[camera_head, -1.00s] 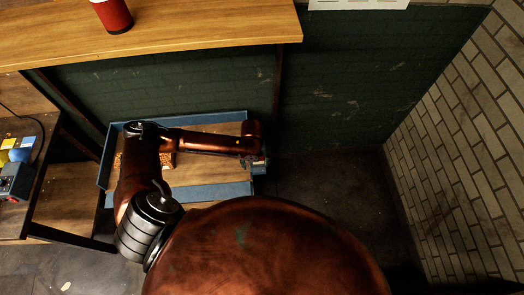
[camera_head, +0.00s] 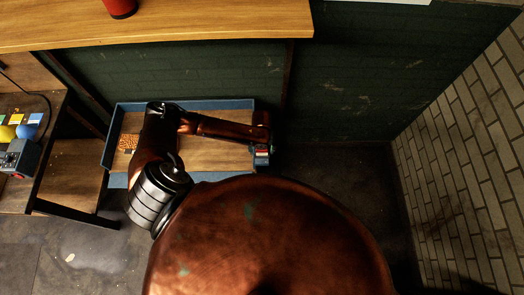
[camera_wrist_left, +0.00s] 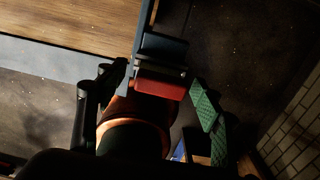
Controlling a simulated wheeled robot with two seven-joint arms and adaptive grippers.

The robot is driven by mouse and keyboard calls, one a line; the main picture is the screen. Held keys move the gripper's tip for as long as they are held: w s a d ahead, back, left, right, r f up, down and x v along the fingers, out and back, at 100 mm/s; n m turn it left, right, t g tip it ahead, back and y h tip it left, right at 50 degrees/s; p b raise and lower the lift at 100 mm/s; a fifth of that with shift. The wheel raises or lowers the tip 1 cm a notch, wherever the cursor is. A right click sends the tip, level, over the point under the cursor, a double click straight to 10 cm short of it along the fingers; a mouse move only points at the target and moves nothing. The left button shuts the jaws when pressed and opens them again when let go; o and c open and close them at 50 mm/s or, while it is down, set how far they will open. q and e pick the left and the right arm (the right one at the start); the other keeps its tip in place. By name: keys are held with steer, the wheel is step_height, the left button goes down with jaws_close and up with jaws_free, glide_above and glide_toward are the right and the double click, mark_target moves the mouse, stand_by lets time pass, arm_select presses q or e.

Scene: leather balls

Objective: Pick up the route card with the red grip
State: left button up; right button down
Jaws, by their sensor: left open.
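A small red block with a pale and dark part beside it, which looks like the red grip of the route card (camera_head: 262,149), sits at the right edge of the blue tray. In the left wrist view the red grip (camera_wrist_left: 160,88) lies between the fingers, below a dark grey piece. My left gripper (camera_wrist_left: 147,98) is open, with a dark finger to its left and a green-padded finger to its right, both apart from it. In the head view the left gripper (camera_head: 262,158) is small and partly hidden by its own arm. The card's face cannot be made out. My right gripper does not show.
The blue-rimmed tray (camera_head: 215,104) has a wooden floor and holds an orange-brown patterned item (camera_head: 128,143). A wooden counter (camera_head: 200,22) with a red cup (camera_head: 121,7) is behind. A side table (camera_head: 60,190) stands left. Dark floor is open right of the tray.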

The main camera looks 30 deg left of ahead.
arm_select(q)
steer(key=shift+f, duration=0.1)
steer(key=c, duration=1.1)
steer(key=shift+c, duration=0.3)
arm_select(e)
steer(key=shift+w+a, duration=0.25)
